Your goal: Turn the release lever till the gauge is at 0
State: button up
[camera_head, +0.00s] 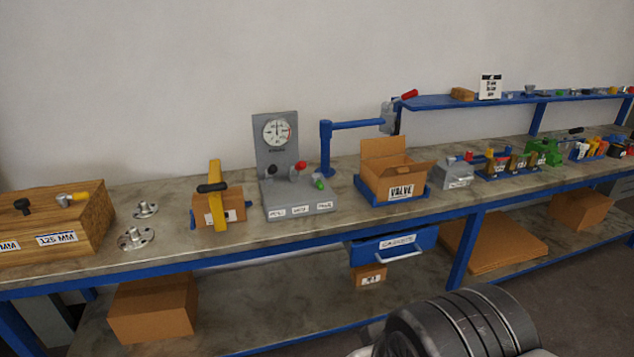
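A grey gauge stand (265,159) stands upright on the workbench, left of centre. Its round white gauge (277,131) faces me; the needle appears to point roughly upward, but the numbers are too small to read. The stand's base carries a black knob (272,170), a red-ended handle (300,166) and a green-ended handle (319,183). White labels (300,210) run along the base front; I cannot read which marks the release lever. My gripper is not in view; only a dark rounded part of my arm shows at bottom right, well in front of the bench.
A yellow clamp (216,196) with a black handle stands left of the gauge stand. A blue post arm (326,148) rises behind its right side. An open cardboard box (391,177) sits to the right. A blue drawer (393,246) juts out below the bench top.

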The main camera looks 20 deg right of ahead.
aim_at(319, 183)
jog(key=i+l+z, duration=0.25)
jog(key=i, duration=0.8)
jog(key=i+z, duration=0.3)
jog(key=i, duration=0.75)
